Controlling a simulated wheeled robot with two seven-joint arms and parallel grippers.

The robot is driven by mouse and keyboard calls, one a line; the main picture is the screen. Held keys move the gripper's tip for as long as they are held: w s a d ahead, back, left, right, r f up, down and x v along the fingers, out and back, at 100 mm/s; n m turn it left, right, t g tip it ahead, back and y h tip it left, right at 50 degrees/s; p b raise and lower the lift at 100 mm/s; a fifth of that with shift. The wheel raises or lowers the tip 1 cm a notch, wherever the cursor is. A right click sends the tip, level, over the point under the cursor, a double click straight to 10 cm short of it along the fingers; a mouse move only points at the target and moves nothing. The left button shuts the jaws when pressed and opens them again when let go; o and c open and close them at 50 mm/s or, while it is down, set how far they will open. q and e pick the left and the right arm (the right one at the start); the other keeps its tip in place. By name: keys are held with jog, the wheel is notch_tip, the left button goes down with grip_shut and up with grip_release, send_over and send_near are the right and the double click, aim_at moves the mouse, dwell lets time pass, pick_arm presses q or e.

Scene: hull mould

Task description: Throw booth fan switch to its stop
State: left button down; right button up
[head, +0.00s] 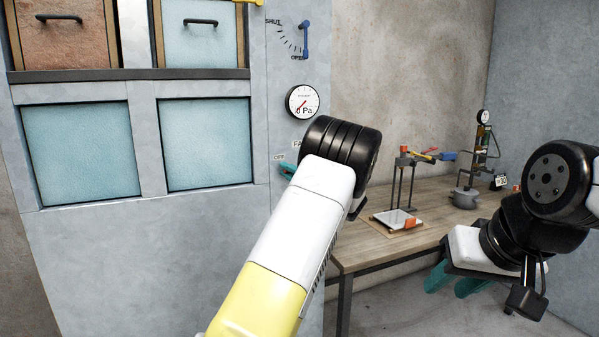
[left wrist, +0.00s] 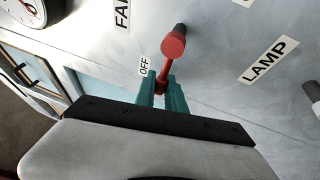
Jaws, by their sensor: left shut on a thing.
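The booth fan switch (left wrist: 173,50) is red, with a round hub and a thin lever, on the grey panel in the left wrist view. Its lever points down toward the OFF label (left wrist: 144,67). My left gripper (left wrist: 161,92) is shut on the lever's end with teal fingers, right beside that label. In the head view my left gripper (head: 287,170) shows only partly at the panel, and my own arm hides the switch. A FAN label (left wrist: 122,12) is cut off at the top. My right gripper (head: 456,282) is open and empty, low in front of the bench.
A LAMP label (left wrist: 268,61) and a grey knob (left wrist: 312,90) are right of the fan switch. A round gauge (head: 302,102) and a blue lever (head: 306,40), beside OPEN, are above. A wooden bench (head: 360,250) with stands and a pot (head: 466,198) is at right.

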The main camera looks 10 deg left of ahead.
pick_arm(q)
jog(key=shift+f, duration=0.15)
jog(key=n, duration=0.1)
jog(key=f+n+g, duration=0.1)
jog(key=n, duration=0.1)
jog(key=shift+w+d+f+h, duration=0.1)
jog(key=shift+d+f+h, duration=0.05)
jog(key=shift+h, duration=0.15)
jog(key=n, duration=0.1)
jog(key=f+n+h, duration=0.1)
jog(key=shift+w+d+f+n+g, duration=0.2)
jog(key=shift+n+g, duration=0.1)
jog(key=shift+g, duration=0.1)
jog(key=f+n+h, duration=0.1)
jog(key=n, duration=0.1)
jog(key=d+n+h, duration=0.1)
jog(key=shift+w+d+f+n, duration=0.2)
jog(key=shift+w+f+n, duration=0.15)
jog(key=shift+f+n, duration=0.05)
jog(key=shift+w+d+f+n+h, duration=0.3)
jog(key=shift+d+n+h, duration=0.3)
jog(key=shift+n, duration=0.25)
jog(key=shift+w+d+f+n+h, duration=0.15)
jog(key=shift+w+d+n+h, duration=0.3)
jog(key=shift+n+h, duration=0.35)
jog(key=shift+w+d+f+n+h, duration=0.3)
jog(key=shift+d+n+h, duration=0.25)
jog(key=shift+n, duration=0.4)
